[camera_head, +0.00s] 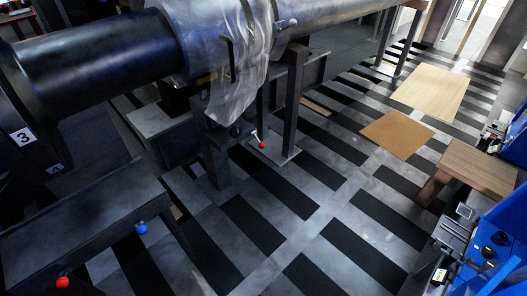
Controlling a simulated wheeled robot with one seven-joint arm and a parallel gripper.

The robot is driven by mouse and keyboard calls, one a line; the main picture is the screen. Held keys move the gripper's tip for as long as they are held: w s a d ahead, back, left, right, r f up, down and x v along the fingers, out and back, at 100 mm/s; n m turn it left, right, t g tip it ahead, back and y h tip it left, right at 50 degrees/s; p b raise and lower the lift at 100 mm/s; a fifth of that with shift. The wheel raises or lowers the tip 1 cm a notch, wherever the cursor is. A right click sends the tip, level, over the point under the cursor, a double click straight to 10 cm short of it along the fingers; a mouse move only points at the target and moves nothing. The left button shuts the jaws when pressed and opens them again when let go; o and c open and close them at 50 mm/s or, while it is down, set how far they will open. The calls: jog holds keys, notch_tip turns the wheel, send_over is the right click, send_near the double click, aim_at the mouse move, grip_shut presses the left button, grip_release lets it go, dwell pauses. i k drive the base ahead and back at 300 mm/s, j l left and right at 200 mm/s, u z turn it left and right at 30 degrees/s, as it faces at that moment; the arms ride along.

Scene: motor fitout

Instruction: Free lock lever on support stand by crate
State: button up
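A large cylinder lies along the top of the view, with a black end (95,65) and a silver body wrapped partly in clear plastic (238,80). A dark support stand (293,105) holds it from below. A lever with a red ball knob (262,145) sits low by this stand's base; whether it is locked cannot be told. At the lower left, a dark frame (85,215) carries a blue ball knob (141,228) and a red ball knob (63,282). I cannot tell for sure which thing is the crate. My gripper is not in view.
The striped grey and black floor (300,215) is open in the middle. Flat tan boards (397,134) lie on it toward the upper right. A brown wooden block-like piece (478,168) and blue equipment (500,240) line the right edge.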

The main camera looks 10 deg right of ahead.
aim_at(261, 146)
jog(key=i+j+u, duration=0.1)
jog(key=i+j, duration=0.2)
jog(key=i, duration=0.45)
jog(key=i+j+u, duration=0.15)
jog(key=i, duration=0.55)
jog(key=i+j+u, duration=0.1)
jog(key=i, duration=0.65)
jog(key=j, duration=0.1)
